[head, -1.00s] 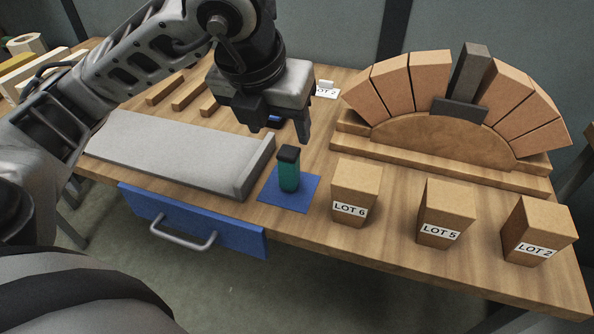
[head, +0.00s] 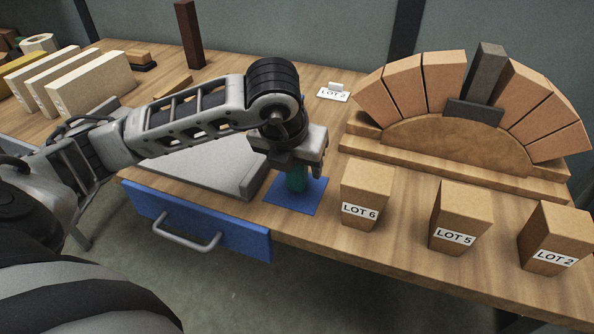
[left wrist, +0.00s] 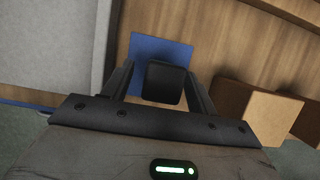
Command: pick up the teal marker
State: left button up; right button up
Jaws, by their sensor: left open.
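The teal marker (head: 296,181) stands upright on a blue square mat (head: 308,199) near the table's front edge. Its black cap (left wrist: 163,83) shows from above in the left wrist view, and the mat (left wrist: 148,46) lies beneath it. My left gripper (head: 296,170) is directly over the marker and points down. Its fingers are open, one on each side of the cap (left wrist: 160,85). In the head view the gripper hides the marker's top. I cannot tell whether a finger touches it. My right gripper is not in view.
A grey slab (head: 205,165) lies just left of the mat. Boxes marked LOT 6 (head: 366,190), LOT 5 (head: 459,215) and LOT 2 (head: 555,236) stand to the right. A brick arch on a wooden stand (head: 440,140) is behind them. A blue drawer (head: 240,240) is below the front edge.

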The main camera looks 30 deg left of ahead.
pick_arm(q)
jog(key=shift+x, duration=0.75)
jog(key=c, duration=1.1)
jog(key=shift+r, duration=0.2)
